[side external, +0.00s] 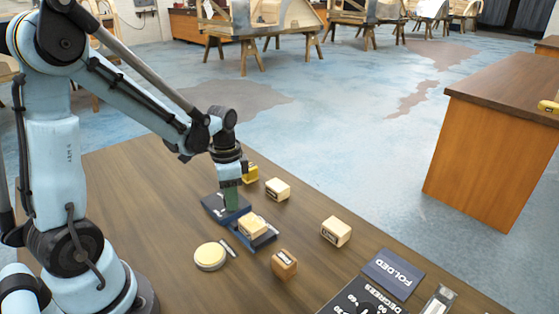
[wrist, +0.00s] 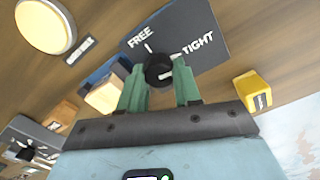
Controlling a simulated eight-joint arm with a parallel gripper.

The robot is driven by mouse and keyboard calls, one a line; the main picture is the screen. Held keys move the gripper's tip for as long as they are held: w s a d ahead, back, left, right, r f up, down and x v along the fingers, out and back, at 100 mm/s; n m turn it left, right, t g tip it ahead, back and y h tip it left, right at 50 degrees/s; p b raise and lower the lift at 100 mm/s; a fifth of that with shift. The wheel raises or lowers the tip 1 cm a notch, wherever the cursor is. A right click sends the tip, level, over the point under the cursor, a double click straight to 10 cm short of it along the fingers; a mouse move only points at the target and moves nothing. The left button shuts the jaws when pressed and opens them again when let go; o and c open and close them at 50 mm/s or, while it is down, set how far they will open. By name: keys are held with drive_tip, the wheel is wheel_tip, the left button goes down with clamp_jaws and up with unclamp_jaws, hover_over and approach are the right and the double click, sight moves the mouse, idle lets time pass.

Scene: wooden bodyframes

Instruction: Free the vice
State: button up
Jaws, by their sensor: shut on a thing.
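The vice's dark panel (wrist: 205,30) carries the words FREE and TIGHT and a black knob (wrist: 158,69). In the wrist view my gripper (wrist: 160,76) has its green fingers on either side of the knob, shut on it. A pale mark on the knob seems to face the TIGHT side. The blue vice (wrist: 97,76) sits beside the panel, with a pale wooden block (wrist: 103,96) between its jaws. In the side view my gripper (side external: 231,208) points down onto the panel (side external: 212,205) and hides the knob; the vice (side external: 262,241) and block (side external: 252,224) are just in front.
A round cream disc (side external: 210,256) lies left of the vice. A brown block (side external: 284,264), pale blocks (side external: 336,231) (side external: 278,189) and a yellow block (side external: 250,173) stand around. A FOLDED plate (side external: 392,274) and a DEGREES panel (side external: 362,300) lie at the front right.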

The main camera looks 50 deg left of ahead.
drive_tip(key=shift+n, duration=0.3)
drive_tip(key=n, duration=0.4)
drive_tip(key=shift+n, duration=0.4)
drive_tip(key=n, duration=0.4)
drive_tip(key=shift+a+n, duration=0.1)
drive_tip(key=shift+n, duration=0.2)
drive_tip(key=n, duration=0.5)
drive_tip(key=shift+a, duration=0.1)
drive_tip(key=n, duration=0.4)
drive_tip(key=shift+s+n, duration=0.1)
drive_tip(key=shift+n, duration=0.2)
drive_tip(key=o, duration=1.1)
drive_tip(key=shift+c, duration=0.2)
